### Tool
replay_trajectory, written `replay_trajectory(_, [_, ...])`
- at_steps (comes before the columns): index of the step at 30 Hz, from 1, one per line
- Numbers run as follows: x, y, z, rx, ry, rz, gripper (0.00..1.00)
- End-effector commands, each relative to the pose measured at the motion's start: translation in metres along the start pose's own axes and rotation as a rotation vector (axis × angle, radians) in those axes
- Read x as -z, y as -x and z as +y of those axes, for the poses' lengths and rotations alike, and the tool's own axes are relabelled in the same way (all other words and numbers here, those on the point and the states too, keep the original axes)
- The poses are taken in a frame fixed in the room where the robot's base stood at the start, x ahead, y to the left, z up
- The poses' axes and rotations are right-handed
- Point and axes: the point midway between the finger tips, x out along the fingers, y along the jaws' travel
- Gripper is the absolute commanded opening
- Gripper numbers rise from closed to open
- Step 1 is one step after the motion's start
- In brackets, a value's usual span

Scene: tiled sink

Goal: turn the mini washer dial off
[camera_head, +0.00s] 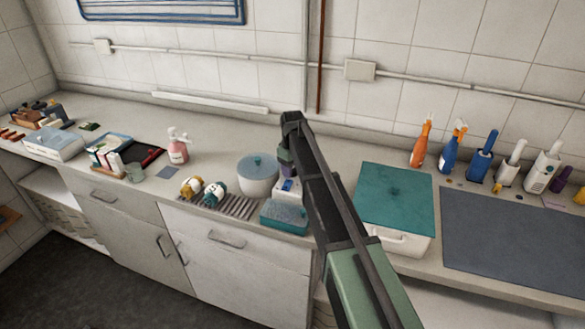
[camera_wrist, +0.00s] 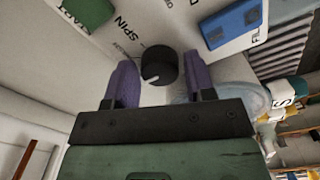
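The mini washer's white panel (camera_wrist: 185,18) fills the top of the wrist view. Its round black dial (camera_wrist: 160,68) has a pale pointer mark, and printed text including "SPIN" lies around it. A green button (camera_wrist: 85,12) and a blue button (camera_wrist: 232,24) flank it. My gripper (camera_wrist: 160,62) is open, with one purple finger on each side of the dial. Gaps show between the fingers and the dial, so it is not clamped. In the head view my arm largely hides the washer, and part of its white body (camera_head: 289,187) shows below my gripper (camera_head: 287,160).
A white pot with a teal lid (camera_head: 258,178) stands just left of the washer. A blue-green sponge-like block (camera_head: 284,217) and a striped rack (camera_head: 222,205) lie in front. A teal-covered bin (camera_head: 394,200) stands right of my arm. Several bottles line the wall at right.

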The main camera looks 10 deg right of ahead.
Motion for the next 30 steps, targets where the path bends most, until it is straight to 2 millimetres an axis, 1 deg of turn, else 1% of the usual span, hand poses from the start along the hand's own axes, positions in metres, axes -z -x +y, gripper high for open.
replay_trajectory(8, [0.000, 0.001, 0.000, 0.000, -0.001, 0.000, 0.50])
replay_trajectory(11, [0.000, 0.010, 0.000, 0.000, -0.001, 0.000, 0.50])
replay_trajectory(14, [0.000, 0.028, 0.000, 0.000, -0.001, 0.000, 0.50])
replay_trajectory(21, [0.000, 0.089, 0.000, 0.000, -0.001, 0.000, 0.50])
replay_trajectory(24, [0.000, 0.106, 0.000, 0.000, 0.000, 0.000, 0.50])
replay_trajectory(27, [0.000, 0.112, 0.000, 0.000, 0.000, 0.000, 0.50])
replay_trajectory(30, [0.000, 0.110, 0.000, 0.000, 0.000, 0.000, 0.50])
